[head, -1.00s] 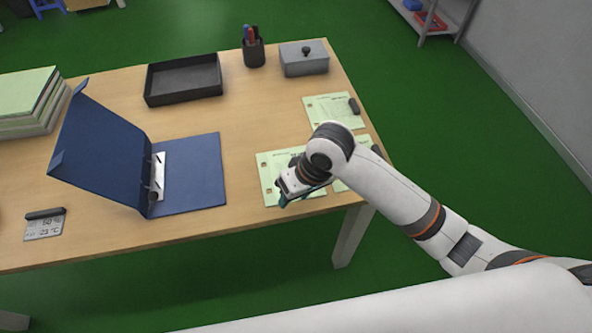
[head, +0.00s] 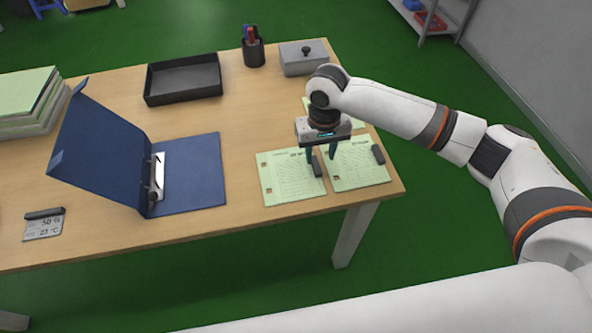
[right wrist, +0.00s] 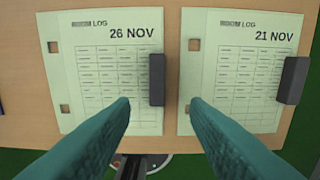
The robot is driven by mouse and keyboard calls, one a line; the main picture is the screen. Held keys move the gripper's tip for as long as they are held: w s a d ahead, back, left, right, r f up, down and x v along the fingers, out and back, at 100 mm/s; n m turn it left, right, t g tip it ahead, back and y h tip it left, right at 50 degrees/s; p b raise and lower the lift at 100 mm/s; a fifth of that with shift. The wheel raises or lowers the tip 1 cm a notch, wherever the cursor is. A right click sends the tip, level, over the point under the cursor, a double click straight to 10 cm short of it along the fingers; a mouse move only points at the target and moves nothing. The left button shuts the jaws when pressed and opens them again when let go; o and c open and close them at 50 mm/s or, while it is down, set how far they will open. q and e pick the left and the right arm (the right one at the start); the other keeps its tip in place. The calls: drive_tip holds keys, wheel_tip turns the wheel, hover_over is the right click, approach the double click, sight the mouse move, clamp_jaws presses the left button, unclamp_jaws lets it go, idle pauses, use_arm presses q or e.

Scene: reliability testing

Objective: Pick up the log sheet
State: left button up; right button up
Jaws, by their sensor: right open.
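Two pale green log sheets lie side by side at the table's front right corner. The left log sheet (head: 285,181) reads 26 NOV in the right wrist view (right wrist: 97,65); the right log sheet (head: 355,170) reads 21 NOV there (right wrist: 238,65). A dark block sits at each sheet's right edge, one on the left sheet (right wrist: 157,80) and one on the right sheet (right wrist: 292,80). A third green sheet (head: 355,123) lies behind, mostly hidden by my right arm. My right gripper (head: 321,157) is open, pointing down above the gap between the front sheets, empty. My left gripper is out of view.
A blue open binder (head: 190,175) stands left of the sheets. A black tray (head: 183,97), pen cup (head: 253,53) and grey lidded box (head: 304,70) stand at the back. Bare wood separates binder and sheets. The table's front edge is close to the sheets.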

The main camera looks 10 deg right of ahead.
sight(318, 169)
wheel_tip(318, 169, down, 5)
drive_tip(key=shift+a+f, duration=0.15)
drive_tip(key=shift+f, duration=0.05)
clamp_jaws()
drive_tip(key=shift+r, duration=0.1)
